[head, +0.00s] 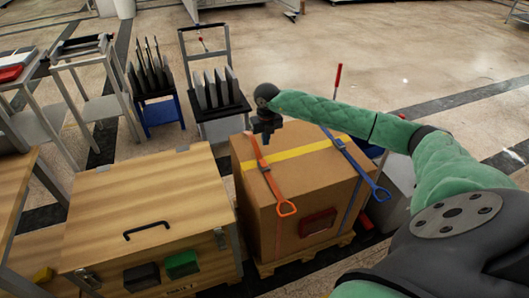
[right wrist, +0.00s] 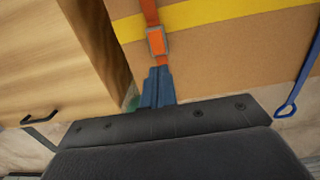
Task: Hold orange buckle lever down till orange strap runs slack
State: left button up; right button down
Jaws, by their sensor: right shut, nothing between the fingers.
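A cardboard box (head: 320,170) has an orange strap (head: 256,150) running over its top near the left edge. The orange buckle (head: 265,168) sits on this strap and shows as an orange plate in a grey frame in the right wrist view (right wrist: 156,42). An orange loop end (head: 286,208) hangs at the front edge. My right gripper (head: 266,138) is over the strap in the head view, shut and empty. In the right wrist view its fingers (right wrist: 158,75) point at the strap just below the buckle, hiding the strap there; contact cannot be told. The left gripper is not in view.
A blue strap (head: 345,153) with a blue loop (head: 382,194) crosses the box's right side, and a yellow band (head: 290,152) crosses its top. A wooden chest (head: 150,200) stands close on the left. Racks with dark plates (head: 215,92) stand behind.

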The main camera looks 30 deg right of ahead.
jog(key=r, duration=0.4)
jog(key=shift+s+a, duration=0.15)
jog(key=shift+a, duration=0.1)
jog(key=shift+a+r, duration=0.1)
